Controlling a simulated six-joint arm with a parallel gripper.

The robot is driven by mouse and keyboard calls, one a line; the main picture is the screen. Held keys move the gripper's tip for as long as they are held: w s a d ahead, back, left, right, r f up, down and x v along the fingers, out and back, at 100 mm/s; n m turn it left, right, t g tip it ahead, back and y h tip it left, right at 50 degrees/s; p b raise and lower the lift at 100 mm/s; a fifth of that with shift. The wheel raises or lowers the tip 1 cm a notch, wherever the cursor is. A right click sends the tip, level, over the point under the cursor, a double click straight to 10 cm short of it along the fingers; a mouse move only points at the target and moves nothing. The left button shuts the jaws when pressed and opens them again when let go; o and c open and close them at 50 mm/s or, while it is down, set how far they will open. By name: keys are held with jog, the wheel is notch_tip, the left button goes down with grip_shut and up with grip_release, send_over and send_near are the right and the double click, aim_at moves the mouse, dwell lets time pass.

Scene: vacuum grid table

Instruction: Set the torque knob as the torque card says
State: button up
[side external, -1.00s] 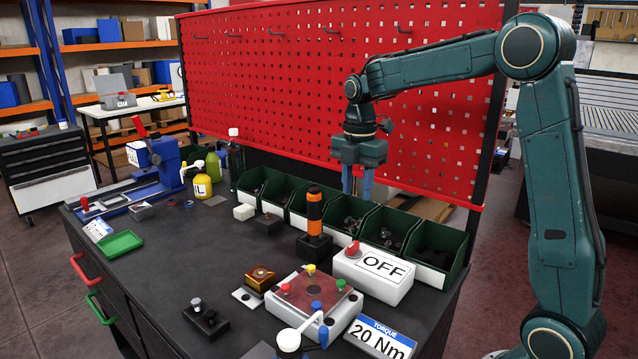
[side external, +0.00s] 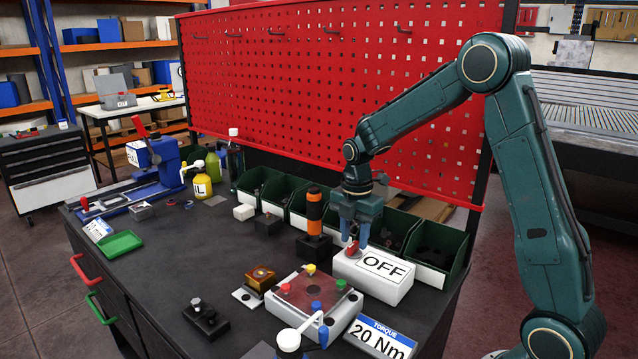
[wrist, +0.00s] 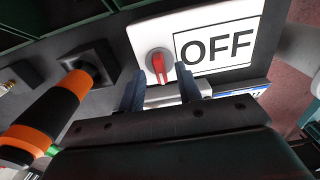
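My gripper (side external: 354,233) is open and points down at the white box labelled OFF (side external: 385,285). The red knob (side external: 353,248) is on the left part of that box. In the wrist view the knob (wrist: 158,66) shows between and just beyond my two fingers (wrist: 160,83), with its pointer toward my gripper. I cannot tell whether a finger touches it. The torque card (side external: 380,338) reads "TORQUE 20 Nm" and lies at the bench's front right. The box face (wrist: 215,50) reads "OFF".
An orange-and-black screwdriver (side external: 314,210) stands in a dark holder left of the box, close to my gripper. Green bins (side external: 437,262) line the back. The bench's left middle is mostly clear.

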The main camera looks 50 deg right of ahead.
jog(key=shift+f, duration=0.5)
grip_shut()
